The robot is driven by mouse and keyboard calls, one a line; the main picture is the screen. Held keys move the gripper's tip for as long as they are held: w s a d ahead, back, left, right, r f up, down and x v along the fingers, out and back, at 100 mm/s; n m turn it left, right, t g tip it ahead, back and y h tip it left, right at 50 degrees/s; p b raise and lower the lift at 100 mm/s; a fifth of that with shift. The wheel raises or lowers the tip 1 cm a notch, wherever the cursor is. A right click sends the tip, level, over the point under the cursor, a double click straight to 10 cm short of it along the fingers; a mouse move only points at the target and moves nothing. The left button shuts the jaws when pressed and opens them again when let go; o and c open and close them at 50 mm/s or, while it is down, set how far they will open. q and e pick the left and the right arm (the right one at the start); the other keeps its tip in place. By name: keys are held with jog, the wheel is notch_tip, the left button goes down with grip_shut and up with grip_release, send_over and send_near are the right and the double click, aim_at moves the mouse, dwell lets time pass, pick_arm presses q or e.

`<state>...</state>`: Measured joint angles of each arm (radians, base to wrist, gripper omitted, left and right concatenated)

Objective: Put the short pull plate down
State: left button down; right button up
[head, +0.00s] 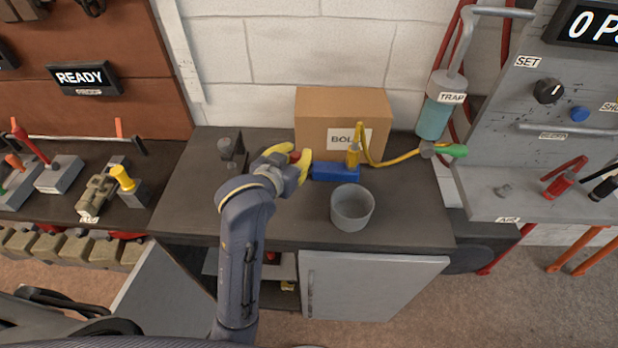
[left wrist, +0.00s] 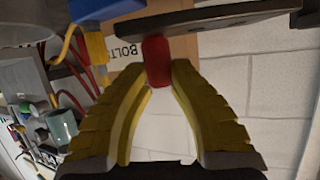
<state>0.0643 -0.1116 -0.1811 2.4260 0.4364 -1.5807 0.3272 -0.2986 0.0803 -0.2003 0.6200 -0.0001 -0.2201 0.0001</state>
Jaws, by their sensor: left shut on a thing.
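My left gripper (head: 302,166) has yellow fingers and is low over the bench, just left of the blue block. In the left wrist view its fingers (left wrist: 158,72) are closed on a small red piece, which looks like the grip of the short pull plate (left wrist: 157,55). The red piece meets a dark flat bar (left wrist: 225,20), which seems to be the plate's body. In the head view only a bit of red shows between the fingers; the rest is hidden. I cannot tell whether the plate touches the bench. My right gripper is not in view.
A blue block (head: 335,171) with a yellow fitting and hose (head: 392,161) is close on the right. A grey cup (head: 352,207) stands in front of it. A cardboard box (head: 342,108) is behind. A dark upright fixture (head: 232,152) stands left. The bench (head: 410,215) is clear at front right.

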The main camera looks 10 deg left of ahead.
pick_arm(q)
jog(key=shift+f, duration=4.05)
jog(key=c, duration=1.2)
grip_release()
jog(key=shift+f, duration=0.1)
